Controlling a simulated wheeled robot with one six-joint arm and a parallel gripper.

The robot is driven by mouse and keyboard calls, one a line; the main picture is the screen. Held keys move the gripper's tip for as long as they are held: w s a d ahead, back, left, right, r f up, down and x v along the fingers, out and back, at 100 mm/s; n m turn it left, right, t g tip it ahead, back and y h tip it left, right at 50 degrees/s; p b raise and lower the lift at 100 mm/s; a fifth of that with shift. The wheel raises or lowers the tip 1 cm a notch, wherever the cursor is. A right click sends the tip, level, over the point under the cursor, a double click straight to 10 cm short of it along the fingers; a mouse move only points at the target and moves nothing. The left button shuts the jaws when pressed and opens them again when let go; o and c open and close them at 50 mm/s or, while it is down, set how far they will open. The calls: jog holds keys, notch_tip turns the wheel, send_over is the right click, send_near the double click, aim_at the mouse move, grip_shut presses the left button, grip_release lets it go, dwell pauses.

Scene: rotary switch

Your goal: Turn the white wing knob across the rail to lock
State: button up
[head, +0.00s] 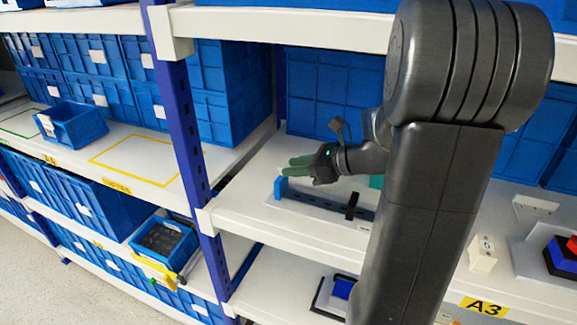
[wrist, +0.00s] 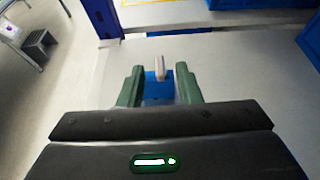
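The white wing knob (wrist: 160,68) stands up on a blue block (wrist: 157,91) in the wrist view. Its narrow wing points away from my gripper. In the head view the blue block (head: 281,188) sits at the left end of a dark rail (head: 318,203) on the shelf; the knob is hard to make out there. My gripper (head: 287,166) has green fingers and reaches left above the rail. In the wrist view the fingers (wrist: 157,70) are apart, one on each side of the knob, with gaps showing. The rail is hidden in the wrist view.
A black stop (head: 352,205) stands across the rail, to the right of the block. Blue bins (head: 335,95) line the back of the shelf. A blue upright post (head: 190,130) stands to the left. Bare white shelf surface lies around the rail.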

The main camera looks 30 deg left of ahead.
jog(key=shift+x, duration=1.2)
grip_shut()
